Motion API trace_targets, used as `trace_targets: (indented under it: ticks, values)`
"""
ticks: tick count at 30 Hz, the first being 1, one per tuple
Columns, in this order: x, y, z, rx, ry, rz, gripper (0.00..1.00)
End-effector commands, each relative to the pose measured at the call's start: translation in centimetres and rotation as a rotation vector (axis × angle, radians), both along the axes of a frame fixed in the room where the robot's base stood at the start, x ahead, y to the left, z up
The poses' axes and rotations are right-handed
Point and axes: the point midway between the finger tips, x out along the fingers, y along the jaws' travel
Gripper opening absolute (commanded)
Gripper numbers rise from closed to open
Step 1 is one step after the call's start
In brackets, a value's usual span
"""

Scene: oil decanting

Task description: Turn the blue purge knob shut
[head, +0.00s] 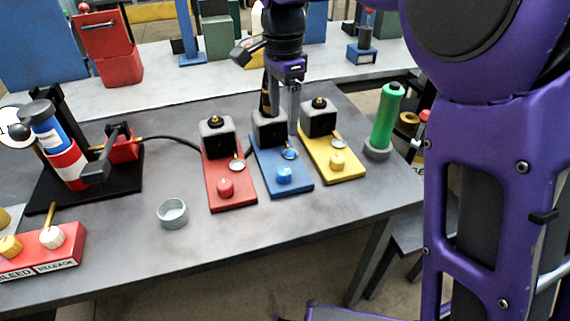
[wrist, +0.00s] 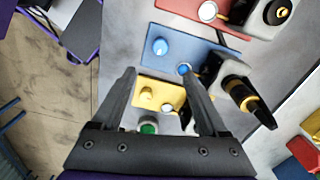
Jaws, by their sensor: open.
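The blue purge knob (head: 283,174) stands on the front part of a blue plate (head: 269,180). In the wrist view the knob (wrist: 159,46) lies beyond my fingertips, with nothing touching it. A small round dish with blue in it (head: 290,153) sits behind the knob, and a grey and black block (head: 269,127) stands at the plate's back. A black nozzle with gold bands (wrist: 246,98) stands on that block. My gripper (wrist: 157,73) is open and empty, pointing down. In the head view my gripper (head: 293,128) is beside the block, behind the knob.
A red plate (head: 228,196) and a yellow plate (head: 333,167) with similar blocks and knobs flank the blue one closely. A grey cup (head: 173,212) stands at front left, a green bottle (head: 386,118) at right.

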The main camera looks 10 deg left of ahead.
Motion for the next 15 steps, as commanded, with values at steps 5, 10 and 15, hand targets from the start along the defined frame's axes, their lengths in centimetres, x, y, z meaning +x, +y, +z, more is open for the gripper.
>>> trace_targets:
  ticks: [5,10,15]
  values:
    - [-0.1,0.0,-4.3,-0.002,0.002,0.001,0.77]
    - [0.0,0.0,-8.1,-0.002,0.002,0.001,0.77]
    - [0.0,0.0,-11.5,-0.002,0.002,0.001,0.77]
